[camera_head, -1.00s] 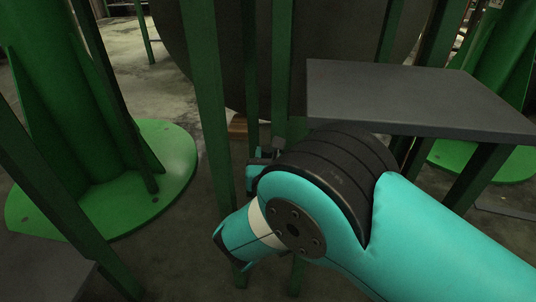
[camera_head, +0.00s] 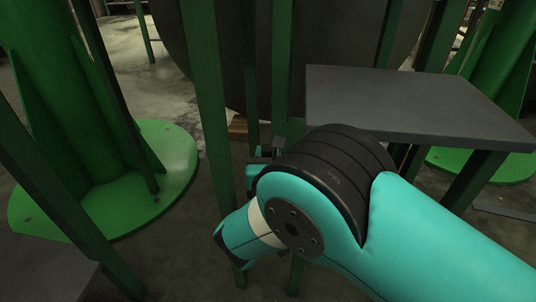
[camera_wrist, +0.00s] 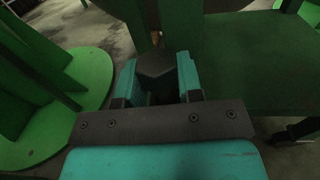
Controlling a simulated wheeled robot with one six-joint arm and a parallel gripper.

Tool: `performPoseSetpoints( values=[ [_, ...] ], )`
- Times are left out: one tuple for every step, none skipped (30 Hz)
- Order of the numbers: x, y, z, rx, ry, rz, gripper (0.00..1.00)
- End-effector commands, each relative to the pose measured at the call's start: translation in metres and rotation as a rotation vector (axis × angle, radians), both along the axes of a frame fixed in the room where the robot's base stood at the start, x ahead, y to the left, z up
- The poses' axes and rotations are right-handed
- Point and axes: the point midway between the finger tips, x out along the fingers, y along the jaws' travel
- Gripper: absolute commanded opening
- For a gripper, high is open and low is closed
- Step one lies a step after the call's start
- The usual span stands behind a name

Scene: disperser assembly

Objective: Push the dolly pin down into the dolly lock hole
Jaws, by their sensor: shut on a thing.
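My gripper (camera_wrist: 158,78) shows in the wrist view with a teal finger on each side of a dark, square-topped piece. It is shut on this piece, which I take to be the dolly pin (camera_wrist: 156,67). Only the top of the pin shows; its lower end is hidden. The dolly lock hole is not visible in either view, so I cannot tell how deep the pin sits. In the head view my gripper (camera_head: 258,163) is mostly hidden behind my wrist, beside green posts.
Green upright posts (camera_head: 207,110) stand close to my gripper. A grey flat plate (camera_head: 410,100) lies to the right, just behind my arm. A large dark round body (camera_head: 330,50) is behind. A green column with a round base (camera_head: 165,165) stands at left on the concrete floor.

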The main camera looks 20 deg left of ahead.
Motion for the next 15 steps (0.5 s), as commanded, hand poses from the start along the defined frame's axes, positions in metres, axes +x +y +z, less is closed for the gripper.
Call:
performPoseSetpoints(
  values=[
    [0.0,0.0,0.005,0.001,-0.002,0.0,0.0],
    [0.0,0.0,0.007,0.001,-0.002,0.0,0.0],
    [0.0,0.0,0.008,0.001,-0.002,0.0,0.0],
    [0.0,0.0,0.009,0.001,-0.002,0.0,0.0],
    [0.0,0.0,0.011,0.001,-0.002,0.0,0.0],
    [0.0,0.0,0.012,0.001,-0.002,0.0,0.0],
    [0.0,0.0,0.014,0.001,-0.002,0.0,0.0],
    [0.0,0.0,0.015,0.001,-0.002,0.0,0.0],
    [0.0,0.0,0.016,0.001,-0.002,0.0,0.0],
    [0.0,0.0,0.018,0.001,-0.002,0.0,0.0],
    [0.0,0.0,0.019,0.001,-0.002,0.0,0.0],
    [0.0,0.0,0.02,0.001,-0.002,0.0,0.0],
    [0.0,0.0,0.021,0.001,-0.002,0.0,0.0],
    [0.0,0.0,0.022,0.001,-0.002,0.0,0.0],
    [0.0,0.0,0.022,0.001,-0.002,0.0,0.0]
  ],
)
